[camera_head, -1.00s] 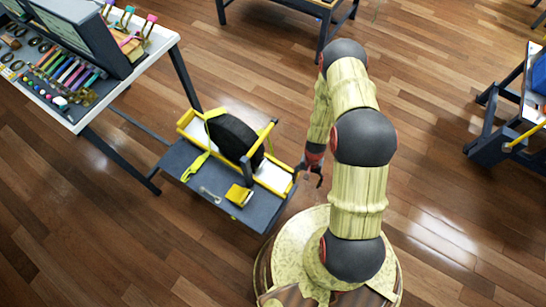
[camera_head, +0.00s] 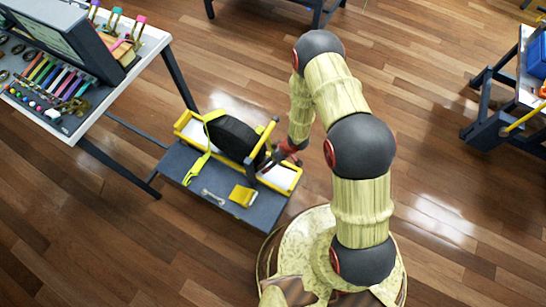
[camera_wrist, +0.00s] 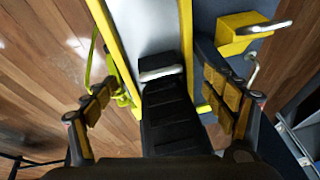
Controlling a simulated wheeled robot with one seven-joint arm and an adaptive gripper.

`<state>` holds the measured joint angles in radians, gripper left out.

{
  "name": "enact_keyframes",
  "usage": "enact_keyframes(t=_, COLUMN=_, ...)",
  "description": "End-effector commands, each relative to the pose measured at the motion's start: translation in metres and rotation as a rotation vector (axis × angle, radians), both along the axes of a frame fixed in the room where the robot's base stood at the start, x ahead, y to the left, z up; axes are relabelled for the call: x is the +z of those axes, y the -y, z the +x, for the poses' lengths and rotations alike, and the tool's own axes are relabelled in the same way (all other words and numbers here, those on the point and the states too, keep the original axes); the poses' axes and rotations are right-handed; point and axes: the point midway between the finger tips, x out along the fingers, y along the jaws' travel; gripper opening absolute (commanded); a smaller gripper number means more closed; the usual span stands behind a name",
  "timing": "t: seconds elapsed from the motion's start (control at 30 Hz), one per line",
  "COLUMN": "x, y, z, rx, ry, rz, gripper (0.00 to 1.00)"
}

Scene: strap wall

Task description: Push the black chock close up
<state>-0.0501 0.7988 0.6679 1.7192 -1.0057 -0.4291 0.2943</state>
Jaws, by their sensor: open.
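The black chock (camera_wrist: 158,62) appears as a small black block with a pale bar across it, between two yellow rails in the wrist view. Directly below it in that picture is a ribbed black surface, seemingly the wheel (camera_wrist: 167,112); whether they touch I cannot tell. In the head view the big black wheel (camera_head: 232,137) stands in the yellow frame (camera_head: 284,186), and I cannot make out the chock by my gripper. My gripper (camera_head: 264,166) is low over the frame's right end. Its fingers (camera_wrist: 158,108) are spread wide apart, with nothing held between them.
A yellow-green strap (camera_head: 197,167) hangs over the frame's left part. A yellow ratchet block (camera_head: 242,195) and a silver handle (camera_head: 213,197) lie on the grey deck (camera_head: 180,165) in front. A tool bench (camera_head: 150,45) stands at the left. Open wooden floor lies behind.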

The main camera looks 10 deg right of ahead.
Motion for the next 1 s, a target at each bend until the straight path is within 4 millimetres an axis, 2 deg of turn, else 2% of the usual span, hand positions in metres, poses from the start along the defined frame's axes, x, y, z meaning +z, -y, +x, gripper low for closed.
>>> enact_keyframes(t=0.47, x=-0.002, y=-0.003, z=0.003, rx=-0.010, ry=0.006, rz=0.013, gripper=0.84)
enact_keyframes(t=1.0, x=-0.064, y=-0.028, z=0.015, rx=-0.011, ry=0.005, rz=0.013, gripper=0.84)
